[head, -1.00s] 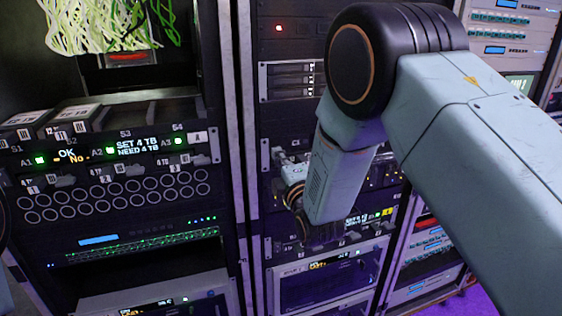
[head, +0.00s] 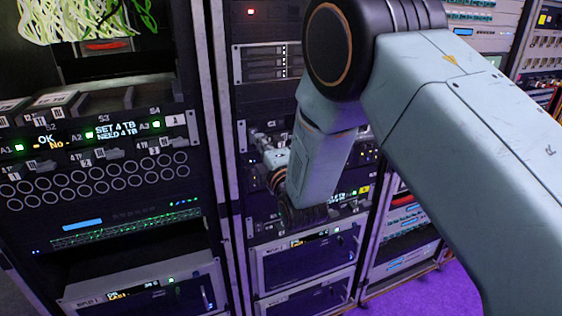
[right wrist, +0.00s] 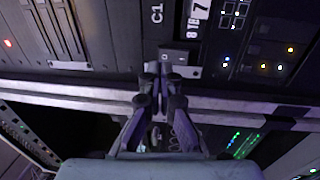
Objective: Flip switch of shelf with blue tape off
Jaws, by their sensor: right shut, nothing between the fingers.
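My right gripper (head: 264,152) is in front of the middle rack, partly hidden by my own forearm. In the right wrist view the gripper (right wrist: 160,78) is shut and empty. Its fingertips point at a small dark block with pale marks (right wrist: 180,56), which looks like a switch, beside the C1 label. I cannot tell whether they touch it or which way it is set. A blue strip (head: 82,224) shows on a shelf of the left rack; I cannot tell whether it is tape. My left gripper is out of view.
The left rack has a panel with small displays (head: 115,131) and rows of round ports. Pale cables (head: 80,18) hang at its top. A metal rail (right wrist: 230,110) crosses below the block in the wrist view. More racks stand at the right above a purple floor (head: 425,297).

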